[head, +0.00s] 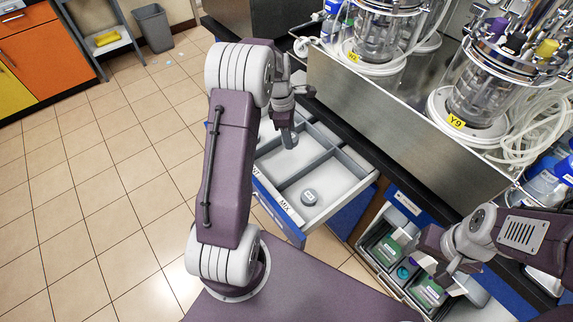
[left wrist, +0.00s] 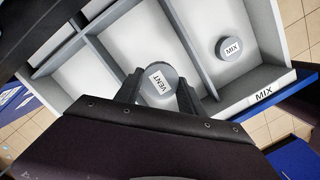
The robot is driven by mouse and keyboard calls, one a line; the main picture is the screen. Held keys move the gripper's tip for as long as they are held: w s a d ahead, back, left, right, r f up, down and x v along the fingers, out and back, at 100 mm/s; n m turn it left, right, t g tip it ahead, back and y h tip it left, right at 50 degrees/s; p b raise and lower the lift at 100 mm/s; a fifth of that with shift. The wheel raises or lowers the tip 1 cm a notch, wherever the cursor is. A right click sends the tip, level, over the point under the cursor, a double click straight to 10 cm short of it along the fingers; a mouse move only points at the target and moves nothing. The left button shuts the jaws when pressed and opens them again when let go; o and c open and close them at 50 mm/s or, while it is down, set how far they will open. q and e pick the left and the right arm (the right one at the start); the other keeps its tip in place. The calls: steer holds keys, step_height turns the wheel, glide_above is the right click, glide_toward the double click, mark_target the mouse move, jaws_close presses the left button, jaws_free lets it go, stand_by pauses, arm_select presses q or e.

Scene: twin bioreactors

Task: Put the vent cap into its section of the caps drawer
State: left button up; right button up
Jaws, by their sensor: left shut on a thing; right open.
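The grey round vent cap (left wrist: 160,84), labelled VENT, is between the fingers of my left gripper (left wrist: 158,92), which is shut on it. In the head view my left gripper (head: 286,118) points down into the open caps drawer (head: 334,211), and the vent cap (head: 289,140) shows at its tips. The cap is over the section beside the MIX one; I cannot tell whether it touches the floor. That section's front label is partly hidden by my left arm. My right gripper (head: 442,268) is open at the lower right, away from the drawer.
A grey MIX cap (head: 309,198) lies in the section labelled MIX; it also shows in the left wrist view (left wrist: 229,47). Grey dividers separate the sections. A metal panel and glass bioreactors (head: 483,88) stand behind the drawer. Bins with green boxes (head: 430,292) are below right.

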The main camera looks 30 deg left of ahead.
mark_target(290, 160)
arm_select(q)
steer(key=shift+a, duration=0.15)
step_height(290, 160, down, 10)
steer(key=shift+b, duration=0.8)
steer(key=shift+f, duration=0.1)
steer(key=o, duration=1.3)
steer(key=r, duration=0.4)
steer(key=a+r+p, duration=0.1)
steer(key=r, duration=0.3)
steer(key=r+p, duration=0.1)
steer(key=r, duration=0.3)
steer(key=shift+s+a+r, duration=0.1)
steer(key=shift+s+a, duration=0.1)
steer(key=shift+s, duration=0.15)
steer(key=s+d+m, duration=0.6)
steer(key=s+m, duration=0.3)
steer(key=m, duration=0.2)
steer(key=s+d+m+y, duration=0.1)
steer(key=s+d+m, duration=0.5)
steer(key=m, duration=0.5)
steer(key=s, duration=0.2)
steer(key=shift+s+d+t, duration=0.2)
steer(key=shift+s+t, duration=0.1)
steer(key=shift+s, duration=0.05)
